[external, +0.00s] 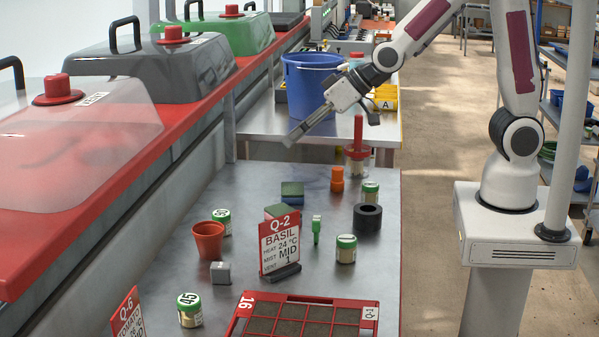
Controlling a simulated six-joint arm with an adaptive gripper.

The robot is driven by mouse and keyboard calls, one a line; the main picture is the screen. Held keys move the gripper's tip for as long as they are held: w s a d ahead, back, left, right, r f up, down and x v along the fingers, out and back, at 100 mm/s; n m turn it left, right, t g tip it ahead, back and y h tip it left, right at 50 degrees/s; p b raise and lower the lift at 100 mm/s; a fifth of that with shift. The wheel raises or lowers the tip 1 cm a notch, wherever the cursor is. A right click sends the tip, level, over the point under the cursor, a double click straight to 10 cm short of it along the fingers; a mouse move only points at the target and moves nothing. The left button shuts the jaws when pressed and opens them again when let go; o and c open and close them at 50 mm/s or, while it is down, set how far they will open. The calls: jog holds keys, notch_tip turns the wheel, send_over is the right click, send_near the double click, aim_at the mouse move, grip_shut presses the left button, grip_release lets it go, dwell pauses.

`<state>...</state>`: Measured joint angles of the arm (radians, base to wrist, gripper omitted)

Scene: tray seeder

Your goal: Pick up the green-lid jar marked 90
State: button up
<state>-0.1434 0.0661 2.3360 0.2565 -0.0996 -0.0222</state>
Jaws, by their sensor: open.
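Several green-lid jars stand upright on the grey table. The front-left jar (190,311) reads 45 on its lid. Another stands by the orange pot at left (222,222), one right of the basil sign (346,250), and one at the back right (370,193). The lid marks on these three are too small to read surely, so I cannot tell which is 90. My gripper (292,138) is open and empty, held above the back of the table, apart from all jars.
A basil sign (279,243), orange pot (208,240), grey block (220,273), black ring (367,218), red dibber (358,150), orange piece (337,179) and green-topped blocks (292,192) share the table. A red seed tray (368,303) lies at the front.

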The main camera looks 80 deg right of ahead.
jog(key=w+f+t+h, duration=0.1)
jog(key=w+f+t, duration=0.1)
jog(key=w+f, duration=0.65)
jog(key=m+t+h, duration=0.1)
jog(key=h, duration=0.1)
send_near(230, 216)
jog(key=shift+w+a+r, duration=0.1)
jog(key=shift+w+a, duration=0.05)
jog(key=shift+w, duration=0.4)
jog(key=shift+w+a+r, duration=0.1)
jog(key=shift+w+a, duration=0.05)
jog(key=shift+w, duration=0.45)
jog(key=shift+d+f+t+h, duration=0.15)
jog(key=shift+f+t+h, duration=0.25)
jog(key=shift+f, duration=0.55)
jog(key=shift+w, duration=0.1)
jog(key=shift+x, duration=1.15)
jog(key=shift+w+d+f, duration=0.1)
jog(key=shift+f, duration=0.05)
jog(key=shift+x, duration=2.5)
jog(key=c, duration=1.2)
